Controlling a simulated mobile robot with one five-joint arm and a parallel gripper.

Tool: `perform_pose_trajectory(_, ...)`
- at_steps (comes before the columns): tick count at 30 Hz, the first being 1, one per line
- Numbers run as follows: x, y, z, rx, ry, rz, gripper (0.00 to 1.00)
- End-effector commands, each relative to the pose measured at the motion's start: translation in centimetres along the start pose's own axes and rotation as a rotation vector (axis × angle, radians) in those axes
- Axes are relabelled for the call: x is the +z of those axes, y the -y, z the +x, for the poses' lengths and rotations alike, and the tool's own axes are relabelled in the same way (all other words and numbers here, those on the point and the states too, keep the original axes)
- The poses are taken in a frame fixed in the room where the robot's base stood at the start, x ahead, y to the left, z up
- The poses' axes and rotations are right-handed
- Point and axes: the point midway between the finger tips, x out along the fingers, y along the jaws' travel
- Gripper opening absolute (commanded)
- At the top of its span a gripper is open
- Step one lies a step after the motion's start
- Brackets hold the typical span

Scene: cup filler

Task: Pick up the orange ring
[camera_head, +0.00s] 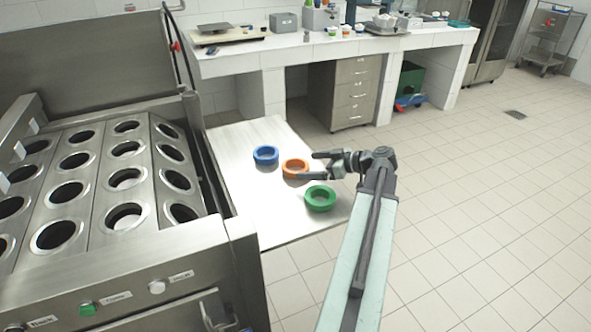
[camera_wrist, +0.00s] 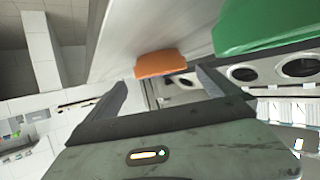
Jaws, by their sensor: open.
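The orange ring (camera_head: 295,169) lies on a pale metal shelf (camera_head: 250,135) beside the machine, between a blue ring (camera_head: 265,155) and a green ring (camera_head: 320,198). My gripper (camera_head: 316,165) is open and empty just right of the orange ring in the head view, its fingers pointing left toward it. In the wrist view my gripper (camera_wrist: 163,90) shows both fingers spread apart. The orange ring (camera_wrist: 161,64) appears beyond them, roughly between the fingertips. The green ring (camera_wrist: 265,25) is large and close at the upper right there.
The steel cup-filling machine (camera_head: 130,235) with rows of round holes stands at the left, against the shelf. A white tiled counter (camera_head: 300,50) with scales and small items runs along the back, with a drawer cabinet (camera_head: 351,93) beneath.

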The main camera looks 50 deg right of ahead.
Motion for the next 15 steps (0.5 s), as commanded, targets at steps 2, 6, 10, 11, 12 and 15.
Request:
perform_pose_trajectory(2, 0.1, 0.0, 0.1, 0.001, 0.000, 0.000, 1.00)
perform_pose_trajectory(6, 0.3, 0.0, 1.6, -0.001, 0.001, 0.000, 1.00)
perform_pose_trajectory(10, 0.5, 0.0, 4.0, -0.001, 0.001, 0.000, 1.00)
perform_pose_trajectory(11, 0.5, 0.0, 4.5, -0.001, 0.001, 0.000, 1.00)
perform_pose_trajectory(12, 0.4, 0.0, 5.0, 0.000, 0.001, 0.000, 1.00)
perform_pose_trajectory(15, 0.2, 0.0, 5.2, 0.002, 0.001, 0.001, 1.00)
